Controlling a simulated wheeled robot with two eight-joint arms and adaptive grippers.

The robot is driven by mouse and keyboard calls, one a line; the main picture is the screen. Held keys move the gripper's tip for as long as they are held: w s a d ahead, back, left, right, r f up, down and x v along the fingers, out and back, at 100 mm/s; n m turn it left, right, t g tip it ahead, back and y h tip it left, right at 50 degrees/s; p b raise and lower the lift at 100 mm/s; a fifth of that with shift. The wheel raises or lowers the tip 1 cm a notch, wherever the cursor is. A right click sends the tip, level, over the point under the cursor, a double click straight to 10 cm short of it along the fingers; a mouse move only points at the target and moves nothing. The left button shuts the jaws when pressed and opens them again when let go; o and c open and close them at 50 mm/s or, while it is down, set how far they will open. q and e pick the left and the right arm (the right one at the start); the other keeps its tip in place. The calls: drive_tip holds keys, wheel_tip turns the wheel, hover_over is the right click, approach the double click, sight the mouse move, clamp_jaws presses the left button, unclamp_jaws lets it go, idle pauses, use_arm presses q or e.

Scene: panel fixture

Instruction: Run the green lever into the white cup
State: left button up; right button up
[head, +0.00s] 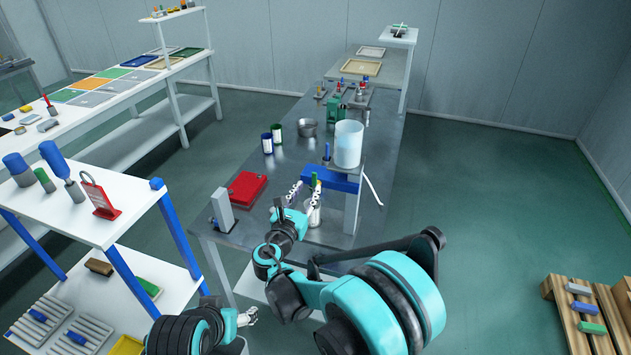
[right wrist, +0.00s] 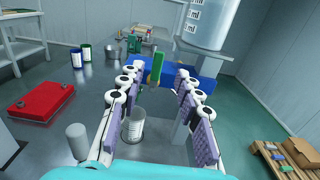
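The green lever (head: 314,180) stands upright at the front of a blue block (head: 341,180) below a clear tank. In the right wrist view the lever (right wrist: 157,66) shows between and just past the fingertips, with gaps on both sides. My right gripper (head: 303,190) is open; the wrist view shows its spread fingers (right wrist: 156,80) with nothing held. The white cup (head: 314,214) stands on the grey bench below the gripper, partly hidden by it. The cup (right wrist: 133,126) also shows low between the fingers. My left gripper (head: 248,317) is low at the bottom, away from the bench; its opening is unclear.
The translucent tank (head: 348,144) with markings stands above the blue block on a grey stand. A red box (head: 247,187) lies left of the cup. Two jars (head: 272,139) and a metal bowl (head: 307,127) stand farther back. A red stand (head: 99,197) is on the white table at left.

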sight(314, 177)
drive_tip(key=b+x, duration=0.1)
drive_tip(key=x, duration=0.7)
drive_tip(key=shift+a, duration=0.15)
clamp_jaws()
